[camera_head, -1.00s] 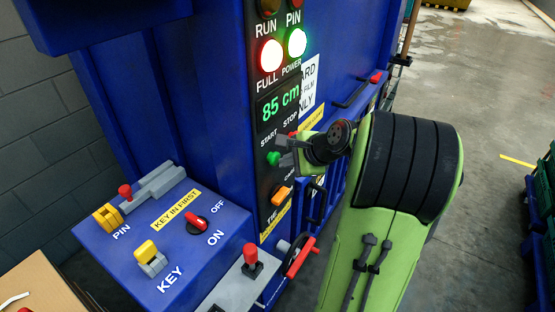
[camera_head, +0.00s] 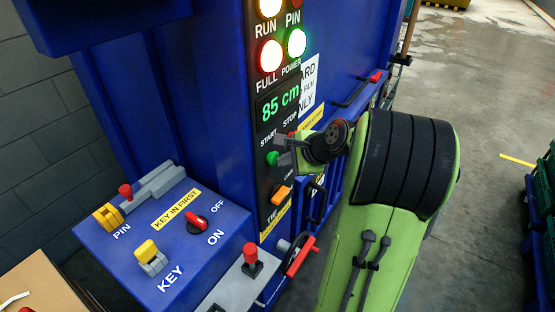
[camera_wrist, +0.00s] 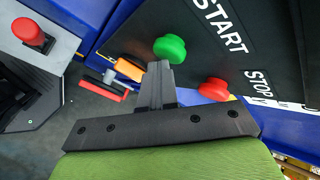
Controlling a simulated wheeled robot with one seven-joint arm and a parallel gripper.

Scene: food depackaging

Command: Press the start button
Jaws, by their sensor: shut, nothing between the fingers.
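The green start button (camera_head: 272,158) sits on the black control panel below the "85 cm" display. It also shows in the wrist view (camera_wrist: 170,47) beside the word START. My gripper (camera_head: 284,157) is shut and empty, with its fingertips right at the green button. In the wrist view the closed fingers (camera_wrist: 160,70) reach up to the button's lower edge; I cannot tell whether they press it in. The red stop button (camera_wrist: 214,89) is to the right of the fingers, apart from them.
The RUN light (camera_head: 270,7) is lit amber, the FULL light (camera_head: 270,56) red-white and the POWER light (camera_head: 297,42) green. An orange switch (camera_head: 282,195) is below the buttons. A blue key box (camera_head: 170,270) with a red knob (camera_head: 197,222) stands at the left.

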